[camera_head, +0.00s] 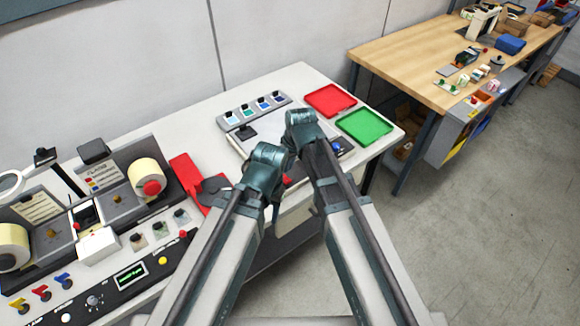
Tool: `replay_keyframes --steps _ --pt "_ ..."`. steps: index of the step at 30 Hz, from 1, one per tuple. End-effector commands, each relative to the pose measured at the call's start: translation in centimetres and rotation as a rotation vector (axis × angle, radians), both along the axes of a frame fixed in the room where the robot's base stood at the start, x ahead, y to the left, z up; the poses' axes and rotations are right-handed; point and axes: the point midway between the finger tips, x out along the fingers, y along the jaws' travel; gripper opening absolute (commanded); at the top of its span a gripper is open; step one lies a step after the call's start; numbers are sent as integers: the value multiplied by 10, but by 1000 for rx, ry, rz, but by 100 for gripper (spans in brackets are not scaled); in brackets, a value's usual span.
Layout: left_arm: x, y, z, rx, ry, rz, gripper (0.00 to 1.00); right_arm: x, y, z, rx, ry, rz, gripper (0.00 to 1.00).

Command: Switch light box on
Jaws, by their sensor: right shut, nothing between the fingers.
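The light box (246,148) is a pale flat panel on the white table, behind my two arms. A small dark block (245,132) sits on its left part, and a small blue part (337,147) shows at its right edge. I cannot tell which part is its switch, or whether it is lit. My right gripper (302,120) is over the middle of the panel, shut and empty; its fingertips are hard to make out. My left arm ends over the panel's front left, with its fingers hidden behind the arm.
A strip of colour swatches (255,110) lies behind the panel. A red tray (330,100) and a green tray (364,126) lie to its right. The label rewinder (115,200) with its rolls and a red part (187,178) stand at left. A wooden bench (420,62) is at back right.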

Motion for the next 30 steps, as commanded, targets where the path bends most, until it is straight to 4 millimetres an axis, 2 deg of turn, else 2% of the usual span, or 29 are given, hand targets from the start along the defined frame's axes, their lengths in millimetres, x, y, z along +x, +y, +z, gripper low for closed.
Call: replay_keyframes --steps 1,10,25,30 --pt "0 0 -15 0 0 0 50 2 1 -15 0 0 0 0" --pt "0 0 -51 0 0 2 50 0 0 -51 0 0 0 0" --pt "0 0 -56 0 0 3 50 -1 -1 -56 0 0 0 0" --pt "0 0 -68 0 0 3 50 -5 -3 -68 2 -3 0 0"
